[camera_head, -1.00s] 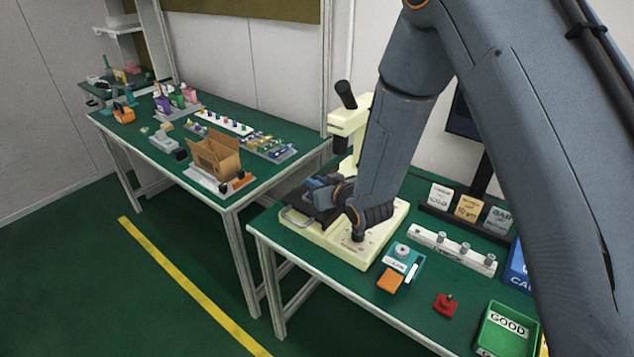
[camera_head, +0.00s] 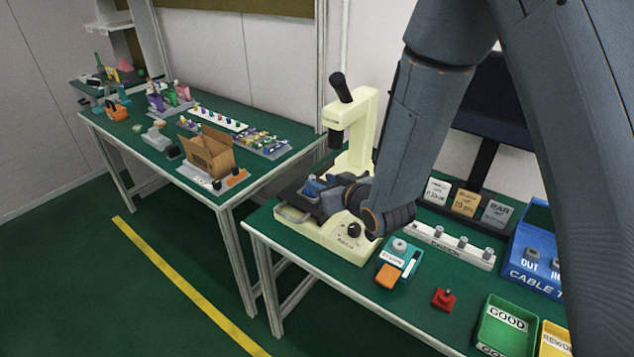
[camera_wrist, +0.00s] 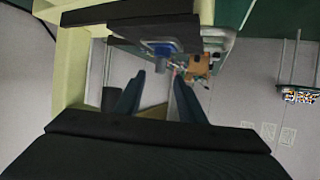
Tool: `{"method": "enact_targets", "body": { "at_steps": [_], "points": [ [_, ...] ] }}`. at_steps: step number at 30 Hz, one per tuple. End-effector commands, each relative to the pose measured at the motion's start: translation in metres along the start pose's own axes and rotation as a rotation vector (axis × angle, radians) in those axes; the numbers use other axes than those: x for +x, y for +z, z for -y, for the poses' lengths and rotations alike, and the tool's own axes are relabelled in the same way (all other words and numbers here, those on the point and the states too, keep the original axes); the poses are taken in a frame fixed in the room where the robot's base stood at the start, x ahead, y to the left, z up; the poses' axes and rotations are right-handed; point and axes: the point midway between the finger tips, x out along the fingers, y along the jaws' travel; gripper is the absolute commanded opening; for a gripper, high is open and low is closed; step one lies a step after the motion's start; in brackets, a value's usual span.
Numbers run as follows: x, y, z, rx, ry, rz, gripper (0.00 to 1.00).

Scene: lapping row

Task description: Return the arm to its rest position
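My arm reaches in from the upper right of the head view. My gripper (camera_head: 328,192) is at the cream microscope-like machine (camera_head: 345,245), beside its dark stage (camera_head: 296,203), below the eyepiece column. A small blue piece (camera_head: 312,186) shows at the stage, partly behind the gripper. In the wrist view my gripper (camera_wrist: 160,82) has its two dark fingers apart with an empty gap between them. The blue piece (camera_wrist: 166,48) shows beyond the fingertips, under a dark plate of the machine. Contact between gripper and machine cannot be told.
A teal device (camera_head: 398,262), a red knobbed block (camera_head: 443,299), a green GOOD tray (camera_head: 503,325) and a white check rack (camera_head: 452,246) stand right of the machine. A blue cable tray (camera_head: 535,262) is farther right. A cardboard box (camera_head: 209,152) sits on the left bench.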

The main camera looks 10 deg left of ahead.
Motion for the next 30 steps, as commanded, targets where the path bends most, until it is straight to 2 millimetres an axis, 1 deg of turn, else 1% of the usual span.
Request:
{"method": "enact_targets", "body": {
  "at_steps": [3, 5, 15, 17, 20, 23, 24, 26, 27, 29, 30],
  "points": [
    [-0.009, 0.000, 0.000, 0.000, 0.000, 0.000, 0.36],
    [-0.011, 0.000, 0.000, 0.000, 0.000, 0.000, 0.36],
    [-0.012, 0.000, -0.001, 0.001, 0.003, 0.002, 0.36],
    [-0.014, 0.000, -0.006, 0.003, 0.014, 0.015, 0.36],
    [-0.026, 0.005, -0.029, 0.018, 0.063, 0.079, 0.36],
    [-0.053, 0.017, -0.066, 0.052, 0.144, 0.194, 0.36],
    [-0.068, 0.024, -0.081, 0.073, 0.180, 0.253, 0.36],
    [-0.093, 0.035, -0.103, 0.110, 0.233, 0.341, 0.36],
    [-0.112, 0.042, -0.115, 0.138, 0.266, 0.399, 0.36],
    [-0.141, 0.053, -0.129, 0.184, 0.310, 0.486, 0.36],
    [-0.162, 0.061, -0.137, 0.218, 0.337, 0.544, 0.36]
  ]
}}
